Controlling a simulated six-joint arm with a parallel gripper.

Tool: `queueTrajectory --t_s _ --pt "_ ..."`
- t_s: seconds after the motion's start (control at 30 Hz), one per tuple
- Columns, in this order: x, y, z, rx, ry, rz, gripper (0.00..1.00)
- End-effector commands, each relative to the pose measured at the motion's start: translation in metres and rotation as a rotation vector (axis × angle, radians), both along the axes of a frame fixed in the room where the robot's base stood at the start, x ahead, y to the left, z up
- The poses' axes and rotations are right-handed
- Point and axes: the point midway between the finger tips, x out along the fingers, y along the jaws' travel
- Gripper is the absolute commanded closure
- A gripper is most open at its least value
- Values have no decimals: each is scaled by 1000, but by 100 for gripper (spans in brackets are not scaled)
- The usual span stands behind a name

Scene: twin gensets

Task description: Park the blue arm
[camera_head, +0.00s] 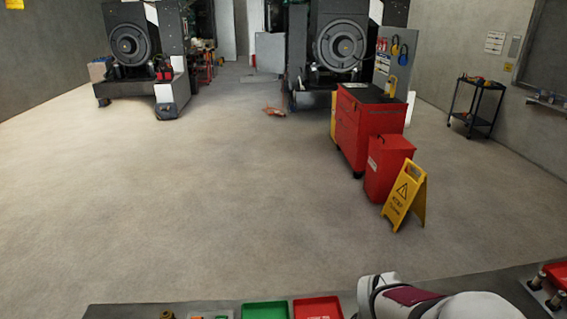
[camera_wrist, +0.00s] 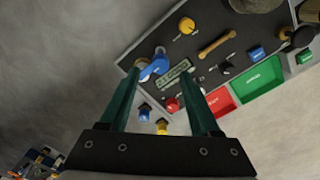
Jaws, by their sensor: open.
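In the wrist view, a blue lever-like piece (camera_wrist: 157,66), which looks like the blue arm, lies on a dark panel (camera_wrist: 222,22). Its rounded end points up in the picture, and its lower end is close to my left fingertip. My gripper (camera_wrist: 162,70) is open, with two long green fingers and nothing held between them. I cannot tell whether the left finger touches the blue piece or only overlaps it in view. A green label plate (camera_wrist: 175,75) shows between the fingertips. The head view does not show my gripper.
A yellow knob (camera_wrist: 187,26), a wooden-handled tool (camera_wrist: 216,43), a red tray (camera_wrist: 220,101) and a green tray (camera_wrist: 262,76) are on the panel side. Blue (camera_wrist: 145,113) and yellow (camera_wrist: 162,127) knobs sit along the edge. The head view shows a red cabinet (camera_head: 360,125) and open floor.

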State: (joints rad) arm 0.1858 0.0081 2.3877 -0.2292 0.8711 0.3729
Motion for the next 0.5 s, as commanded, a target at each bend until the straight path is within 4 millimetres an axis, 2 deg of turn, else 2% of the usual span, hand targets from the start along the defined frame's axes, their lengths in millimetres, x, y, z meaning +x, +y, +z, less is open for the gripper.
queueTrajectory --t_s 0.1,0.2,0.5 --pt "-1 0 -23 1 5 0 36" --pt "-1 0 -34 0 1 0 36" --pt "0 0 -40 -1 -2 1 36"
